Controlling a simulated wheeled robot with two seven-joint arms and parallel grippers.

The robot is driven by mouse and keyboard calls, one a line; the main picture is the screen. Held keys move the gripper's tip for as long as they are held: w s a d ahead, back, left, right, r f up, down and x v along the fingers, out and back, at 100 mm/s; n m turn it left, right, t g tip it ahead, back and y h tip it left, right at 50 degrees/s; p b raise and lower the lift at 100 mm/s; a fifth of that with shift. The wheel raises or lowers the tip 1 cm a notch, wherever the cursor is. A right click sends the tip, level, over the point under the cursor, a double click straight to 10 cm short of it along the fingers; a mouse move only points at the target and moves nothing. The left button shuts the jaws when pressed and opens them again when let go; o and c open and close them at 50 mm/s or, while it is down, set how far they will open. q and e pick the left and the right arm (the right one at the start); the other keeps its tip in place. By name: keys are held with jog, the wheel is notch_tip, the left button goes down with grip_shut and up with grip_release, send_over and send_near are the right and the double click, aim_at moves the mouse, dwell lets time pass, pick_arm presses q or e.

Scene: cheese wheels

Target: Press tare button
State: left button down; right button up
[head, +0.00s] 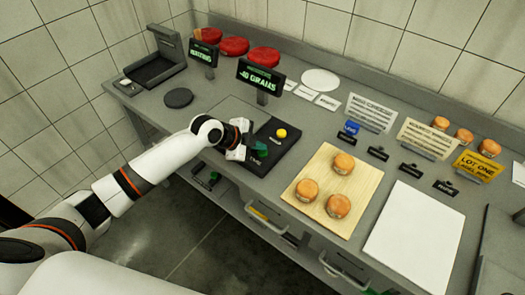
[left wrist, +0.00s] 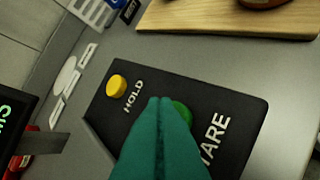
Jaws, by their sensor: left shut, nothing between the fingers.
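The black button panel (head: 283,137) lies on the grey counter, with a yellow HOLD button (head: 281,133) and a green TARE button. In the left wrist view the green TARE button (left wrist: 183,110) is partly hidden behind my green fingertips. The yellow button (left wrist: 116,86) shows there fully, to the left. My left gripper (head: 258,149) is shut and empty, its tips over the panel at the green button. I cannot tell whether they touch it. A display (head: 261,77) behind the panel reads about -40 grams. My right gripper is not in view.
A wooden board (head: 318,174) with several small orange cheeses lies right of the panel, and a white sheet (head: 415,235) lies beyond it. Red cheese wheels (head: 263,58), a second display (head: 204,53) and label cards stand along the back. A black disc (head: 179,97) lies left.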

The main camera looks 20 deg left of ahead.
aim_at(259, 153)
pick_arm(q)
jog(key=shift+f+b, duration=0.3)
jog(key=shift+f, duration=0.1)
dwell(0.3)
jog(key=shift+r, duration=0.1)
jog(key=shift+r+p, duration=0.6)
jog(key=shift+r, duration=0.1)
jog(key=shift+r, duration=0.1)
notch_tip(259, 153, up, 5)
jog(key=p, duration=0.4)
dwell(0.7)
